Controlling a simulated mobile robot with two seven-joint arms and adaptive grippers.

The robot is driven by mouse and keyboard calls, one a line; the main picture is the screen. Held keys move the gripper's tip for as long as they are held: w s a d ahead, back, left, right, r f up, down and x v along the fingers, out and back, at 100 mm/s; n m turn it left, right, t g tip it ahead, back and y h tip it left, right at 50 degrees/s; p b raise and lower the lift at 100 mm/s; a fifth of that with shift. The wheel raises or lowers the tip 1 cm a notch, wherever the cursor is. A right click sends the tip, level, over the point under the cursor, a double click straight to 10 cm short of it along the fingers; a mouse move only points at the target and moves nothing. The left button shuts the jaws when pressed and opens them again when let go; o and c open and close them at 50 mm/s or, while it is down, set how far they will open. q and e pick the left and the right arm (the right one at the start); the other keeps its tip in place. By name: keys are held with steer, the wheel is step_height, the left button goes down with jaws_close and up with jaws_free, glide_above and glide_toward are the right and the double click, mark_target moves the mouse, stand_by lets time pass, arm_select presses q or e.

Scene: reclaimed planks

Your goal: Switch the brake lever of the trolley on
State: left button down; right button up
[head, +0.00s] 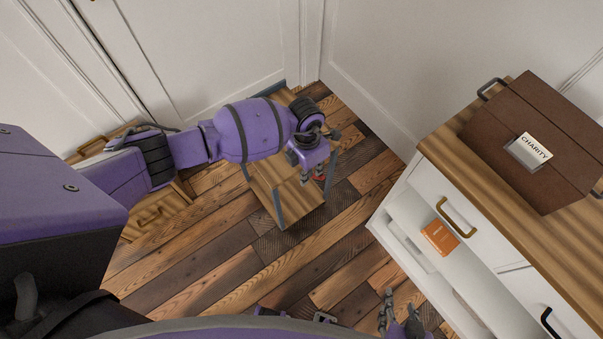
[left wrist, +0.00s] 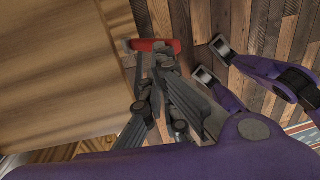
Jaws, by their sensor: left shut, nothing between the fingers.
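The trolley (head: 268,202) is a wooden-panelled cart with grey posts, standing on the plank floor; its wood fills the left of the left wrist view (left wrist: 60,65). The brake lever (left wrist: 155,45) is a short red bar at the trolley's edge; a little red also shows in the head view (head: 320,178). My left gripper (head: 316,171) is over the trolley's near right corner. Its fingers (left wrist: 162,62) are shut and empty, with the tips right by the red lever; I cannot tell whether they touch. My right gripper (head: 400,312) is low at the bottom edge, partly cut off, away from the trolley.
A white cabinet (head: 455,195) with a wooden top stands at the right, bearing a brown box (head: 540,140) labelled CHARITY. An orange item (head: 439,237) lies on its shelf. A wooden drawer unit (head: 155,215) is behind my left arm. Floor (head: 255,270) in front of the trolley is clear.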

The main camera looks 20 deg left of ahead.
arm_select(q)
steer(key=d, duration=0.1)
steer(key=s+d+f, duration=0.2)
steer(key=shift+d, duration=0.35)
arm_select(e)
steer(key=shift+w+a+r, duration=0.1)
steer(key=shift+w+r, duration=0.35)
steer(key=shift+w, duration=0.2)
arm_select(q)
steer(key=shift+a, duration=0.1)
arm_select(e)
steer(key=shift+s, duration=0.2)
arm_select(q)
steer(key=shift+w+a+f, duration=0.3)
steer(key=shift+w+a, duration=0.1)
steer(key=shift+a, duration=0.1)
arm_select(e)
steer(key=shift+s+f, duration=0.6)
steer(key=shift+s, duration=0.2)
steer(key=shift+w, duration=0.3)
